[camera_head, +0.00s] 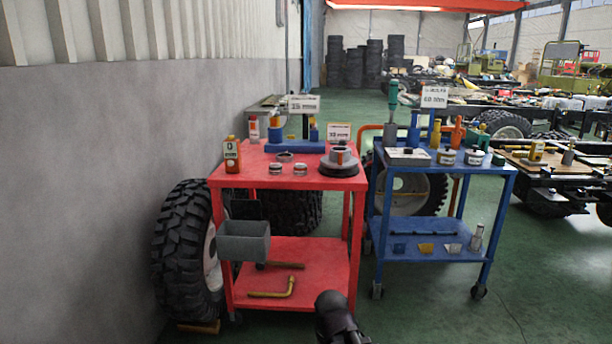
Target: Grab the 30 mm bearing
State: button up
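Several small round metal parts sit on the top of the red cart (230,178). A low grey ring (285,157) lies near the middle. Two short metal cylinders, a left one (275,169) and a right one (300,169), stand in front of it. A larger ring (340,155) sits on a dark round hub (339,169) at the right. I cannot tell which is the 30 mm bearing; no size marking on these parts is readable. A dark rounded part of my arm shows at the bottom centre, well short of the cart top. No gripper fingers show.
An orange bottle (232,154), a blue fixture (295,146) and sign cards (340,132) stand on the red cart. A grey bin (244,241) hangs at its front. A blue cart (440,168) with tools stands to the right. A tyre (181,255) flanks the left; floor at front right is clear.

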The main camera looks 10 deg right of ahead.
aim_at(300, 170)
jog(key=z, duration=0.05)
jog(key=k, duration=0.1)
jog(key=z, duration=0.4)
jog(key=i, duration=1.25)
jog(key=u, duration=0.05)
